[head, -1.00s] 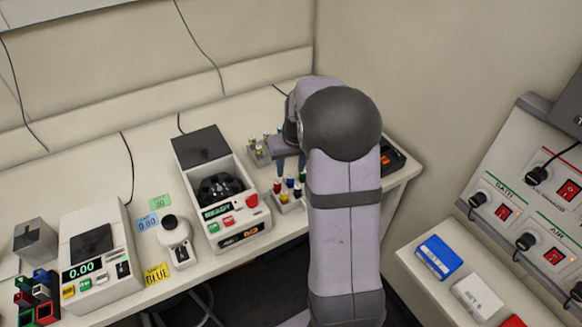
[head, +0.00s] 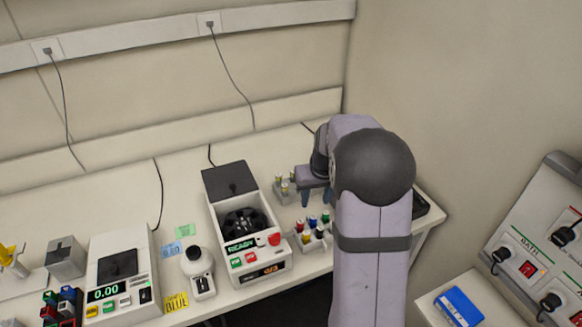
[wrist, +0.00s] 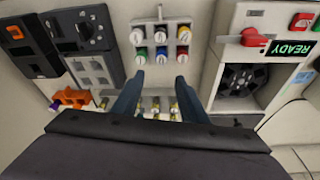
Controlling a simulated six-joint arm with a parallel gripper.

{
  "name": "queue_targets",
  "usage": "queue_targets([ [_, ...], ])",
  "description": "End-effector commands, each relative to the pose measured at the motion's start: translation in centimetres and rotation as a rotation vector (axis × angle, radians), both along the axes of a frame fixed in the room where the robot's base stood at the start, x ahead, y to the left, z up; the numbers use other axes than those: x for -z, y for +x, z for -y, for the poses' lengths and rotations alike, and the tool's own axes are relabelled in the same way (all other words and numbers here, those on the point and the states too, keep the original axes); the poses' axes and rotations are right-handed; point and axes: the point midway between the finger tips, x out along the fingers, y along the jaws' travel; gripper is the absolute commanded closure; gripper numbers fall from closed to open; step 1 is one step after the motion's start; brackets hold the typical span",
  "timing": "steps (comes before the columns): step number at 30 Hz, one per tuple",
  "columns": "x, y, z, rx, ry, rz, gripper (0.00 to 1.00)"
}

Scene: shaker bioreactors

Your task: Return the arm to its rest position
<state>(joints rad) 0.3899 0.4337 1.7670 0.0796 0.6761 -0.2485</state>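My arm (head: 372,235) reaches up over the bench from the bottom of the head view, bent at the large dark joint. My gripper (head: 318,199) points down above the bench, between two small racks. In the wrist view my gripper (wrist: 159,78) has its two blue-grey fingers apart with nothing held between them. A rack of colour-capped vials (wrist: 162,42) lies just beyond the fingertips. Several yellowish vials (wrist: 158,105) stand between and behind the fingers in the wrist view, partly hidden by my gripper's body.
An open centrifuge (head: 246,219) reading READY stands left of my gripper. Further left are a white shaker bottle (head: 197,261), a balance (head: 125,265) and coloured blocks (head: 62,305). A wall is close on the right, with a control panel (head: 535,240) and blue box (head: 458,307).

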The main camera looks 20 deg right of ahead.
Motion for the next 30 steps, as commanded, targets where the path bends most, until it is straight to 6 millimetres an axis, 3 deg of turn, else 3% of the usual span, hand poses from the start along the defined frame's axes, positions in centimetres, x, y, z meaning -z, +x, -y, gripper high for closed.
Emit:
queue_targets([
  [5,-0.1,-0.7,-1.1,-0.01,0.003,-0.01,0.61],
  [8,-0.2,-2.2,-3.2,-0.029,0.011,-0.031,0.61],
  [14,-0.1,-8.1,-9.5,-0.088,0.03,-0.104,0.61],
  [21,0.8,-17.4,-15.3,-0.162,0.033,-0.205,0.61],
  [25,1.5,-21.2,-16.7,-0.186,0.03,-0.243,0.61],
  [30,1.9,-23.4,-17.3,-0.2,0.026,-0.267,0.61],
])
